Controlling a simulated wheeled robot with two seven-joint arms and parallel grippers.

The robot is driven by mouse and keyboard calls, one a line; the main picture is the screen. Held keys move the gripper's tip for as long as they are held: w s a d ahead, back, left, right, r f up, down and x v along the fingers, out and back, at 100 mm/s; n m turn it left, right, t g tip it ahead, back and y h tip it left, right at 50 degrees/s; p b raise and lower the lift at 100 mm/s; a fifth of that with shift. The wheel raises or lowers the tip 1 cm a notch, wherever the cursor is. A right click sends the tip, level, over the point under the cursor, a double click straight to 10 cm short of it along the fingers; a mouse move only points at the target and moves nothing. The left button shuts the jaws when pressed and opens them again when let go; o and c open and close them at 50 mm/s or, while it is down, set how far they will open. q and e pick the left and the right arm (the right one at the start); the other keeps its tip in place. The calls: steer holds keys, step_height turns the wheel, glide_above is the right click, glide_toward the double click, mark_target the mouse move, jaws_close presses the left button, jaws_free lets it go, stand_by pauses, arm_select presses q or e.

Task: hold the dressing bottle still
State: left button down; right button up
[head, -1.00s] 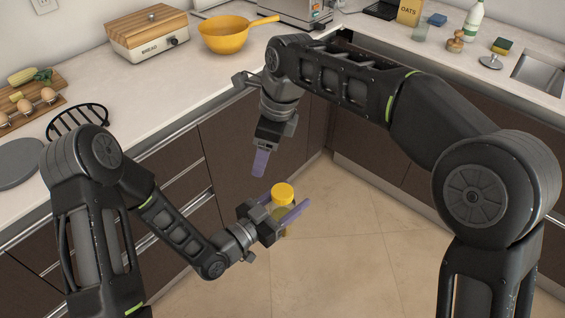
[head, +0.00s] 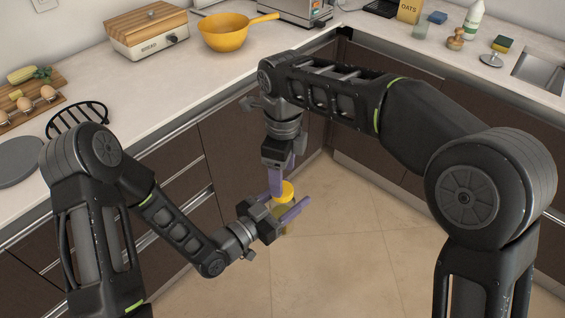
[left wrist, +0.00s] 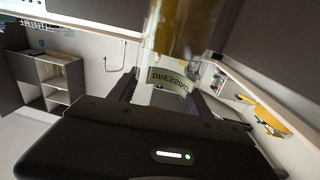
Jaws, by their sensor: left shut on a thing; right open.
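The dressing bottle has a yellow cap (head: 286,190) and stands upright in the head view. My left gripper (head: 282,213) is shut on the bottle's body, below the cap, and holds it out in front of the counter above the floor. In the left wrist view the bottle (left wrist: 170,75) shows its DRESSING label and yellowish contents between the fingers. My right gripper (head: 282,183) points down from above, open, with its purple fingers at the cap. Whether they touch the cap I cannot tell. The fingers hide part of the cap.
An oats box (head: 410,10) and a white bottle (head: 474,18) stand at the right. The floor (head: 330,265) is clear.

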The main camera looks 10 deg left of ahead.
mark_target(282, 210)
steer(key=shift+f, duration=2.3)
